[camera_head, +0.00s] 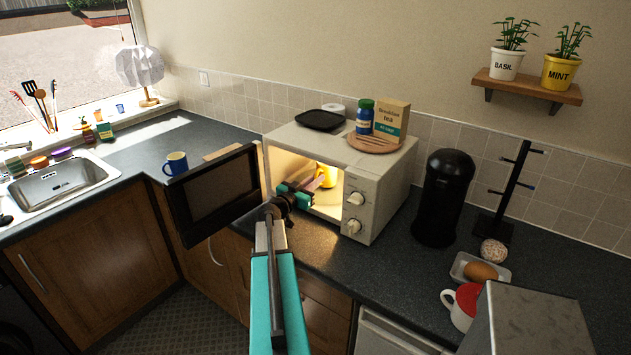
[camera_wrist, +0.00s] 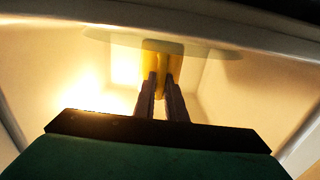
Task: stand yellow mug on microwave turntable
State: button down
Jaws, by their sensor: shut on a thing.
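The yellow mug (camera_head: 328,174) is inside the lit microwave (camera_head: 375,200), partly hidden by my gripper and the opening's edge. My gripper (camera_head: 319,180) reaches in through the open front and is shut on the mug. In the wrist view, the two fingers (camera_wrist: 161,82) close together on the yellow mug (camera_wrist: 161,57). The pale glass turntable (camera_wrist: 215,52) shows as a thin disc around the mug in that view. I cannot tell whether the mug's base touches the turntable.
The microwave door (camera_head: 215,192) stands open to the left of my arm. A blue mug (camera_head: 176,163) stands on the counter beyond it. A round board (camera_head: 374,145) with a tea box and jar lies on the microwave. A black canister (camera_head: 444,198) stands to the right.

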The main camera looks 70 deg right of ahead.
jog(key=shift+f, duration=0.2)
jog(key=shift+f, duration=0.1)
jog(key=c, duration=1.8)
grip_release()
jog(key=shift+b+v, duration=1.45)
jog(key=shift+v, duration=4.6)
